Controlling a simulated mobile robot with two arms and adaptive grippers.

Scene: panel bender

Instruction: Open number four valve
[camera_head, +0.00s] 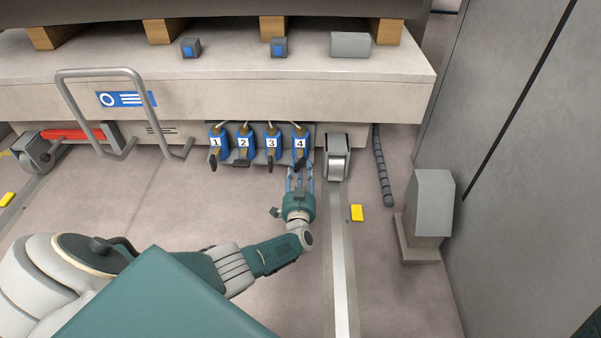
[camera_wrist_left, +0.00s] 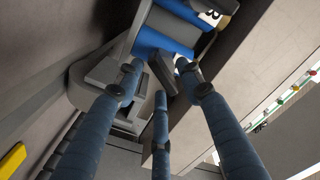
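The number four valve (camera_head: 300,143) is a blue body with a white "4" plate and a dark handle, at the right end of a row of valves under the machine's front edge. My left gripper (camera_head: 300,172) is just below and in front of it, its fingers pointing at it. In the left wrist view, the three fingers (camera_wrist_left: 159,77) are spread around the dark handle (camera_wrist_left: 162,76), with the blue valve body (camera_wrist_left: 163,43) beyond. The fingers look apart; contact with the handle is unclear. My right gripper is not in view.
Valves one (camera_head: 216,143), two (camera_head: 243,143) and three (camera_head: 271,143) stand close to the left. A metal roller wheel (camera_head: 337,160) is close on the right, above a floor rail (camera_head: 341,260). A grey pedestal (camera_head: 431,205) stands farther right.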

